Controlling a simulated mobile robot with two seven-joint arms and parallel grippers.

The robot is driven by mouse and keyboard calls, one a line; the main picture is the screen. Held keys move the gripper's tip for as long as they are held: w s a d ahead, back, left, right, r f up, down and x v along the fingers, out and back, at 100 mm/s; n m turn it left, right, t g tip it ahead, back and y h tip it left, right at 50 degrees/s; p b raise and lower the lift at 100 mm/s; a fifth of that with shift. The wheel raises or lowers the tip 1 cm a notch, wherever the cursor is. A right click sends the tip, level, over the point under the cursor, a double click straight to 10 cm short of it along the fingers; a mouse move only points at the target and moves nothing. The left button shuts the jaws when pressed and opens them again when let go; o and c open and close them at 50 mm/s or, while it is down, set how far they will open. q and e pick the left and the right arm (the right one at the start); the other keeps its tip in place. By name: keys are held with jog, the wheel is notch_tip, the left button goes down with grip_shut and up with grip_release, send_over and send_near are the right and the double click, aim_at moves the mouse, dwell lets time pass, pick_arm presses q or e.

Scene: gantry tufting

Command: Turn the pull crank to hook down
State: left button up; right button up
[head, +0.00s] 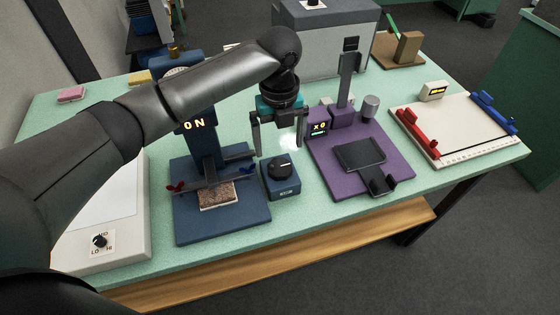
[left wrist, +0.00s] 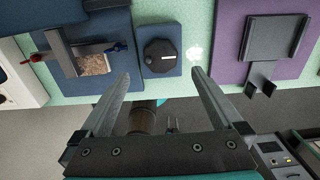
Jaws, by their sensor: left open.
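A black round knob (head: 283,163) with a pale pointer line sits on a small dark blue box (head: 284,188); I cannot read its label, and cannot tell for sure that it is the pull crank. It also shows in the left wrist view (left wrist: 157,53). My left gripper (head: 279,148) is open and empty above the knob. Its fingertips show on either side, apart from the knob, in the left wrist view (left wrist: 160,76). The blue stand (head: 205,152) beside it has an "ON" display and a speckled sample (head: 218,196) on its base. My right gripper is not in view.
A purple station (head: 335,180) with an "x0" display, grey post and dark plate stands right of the knob. A white board (head: 455,140) with red and blue clamps lies farther right. A grey machine (head: 325,45) stands behind. Green table top (head: 265,228) shows clear along the front edge.

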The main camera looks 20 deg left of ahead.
aim_at(279, 166)
pick_arm(q)
notch_tip(279, 166, down, 6)
jog(key=shift+f+b, duration=0.15)
jog(key=shift+b, duration=0.15)
jog(key=shift+f, duration=0.6)
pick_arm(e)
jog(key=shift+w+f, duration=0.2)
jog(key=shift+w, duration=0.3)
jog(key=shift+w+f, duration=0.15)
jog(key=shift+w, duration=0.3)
pick_arm(q)
jog(key=shift+c, duration=0.4)
